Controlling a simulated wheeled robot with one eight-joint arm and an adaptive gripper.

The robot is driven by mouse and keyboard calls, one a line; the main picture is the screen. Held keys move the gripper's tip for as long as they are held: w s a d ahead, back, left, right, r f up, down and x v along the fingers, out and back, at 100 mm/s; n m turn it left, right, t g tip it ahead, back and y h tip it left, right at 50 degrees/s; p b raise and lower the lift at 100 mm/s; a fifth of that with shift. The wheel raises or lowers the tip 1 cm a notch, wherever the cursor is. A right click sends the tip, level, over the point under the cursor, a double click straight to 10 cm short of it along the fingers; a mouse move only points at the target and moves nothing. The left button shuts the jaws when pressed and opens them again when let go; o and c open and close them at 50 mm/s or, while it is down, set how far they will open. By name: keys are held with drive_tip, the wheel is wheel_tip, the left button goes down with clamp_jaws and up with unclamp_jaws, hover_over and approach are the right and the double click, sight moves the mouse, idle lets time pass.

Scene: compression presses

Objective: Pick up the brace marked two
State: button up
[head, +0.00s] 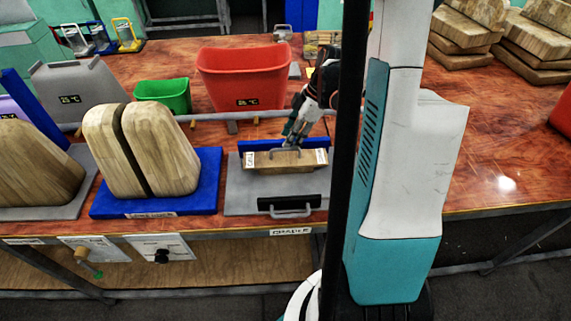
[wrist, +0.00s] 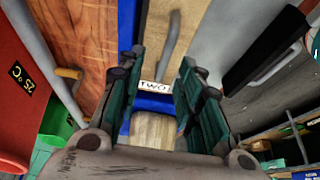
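The brace marked two (head: 285,160) is a wooden block with a grey metal handle on top and white labels at its ends. It lies on a grey press plate in the head view. In the wrist view, its wooden top (wrist: 154,40) and TWO label lie ahead between my fingers. My gripper (head: 291,143) is above the brace, by its handle. In the wrist view, my gripper (wrist: 158,65) has its two fingers apart, with the handle (wrist: 172,48) in the gap between them. I cannot tell whether the fingers touch it.
A black bar with a grey handle (head: 290,205) sits in front of the brace. A blue-based press with wooden blocks (head: 165,150) stands to the left. A red bin (head: 250,78) and green bin (head: 163,95) stand behind.

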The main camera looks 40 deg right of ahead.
sight(285, 150)
drive_tip(key=shift+b+x, duration=1.4)
drive_tip(key=shift+x, duration=1.55)
drive_tip(key=shift+s+a+r, duration=0.1)
drive_tip(key=shift+s+a, duration=0.05)
drive_tip(key=shift+s, duration=0.1)
clamp_jaws()
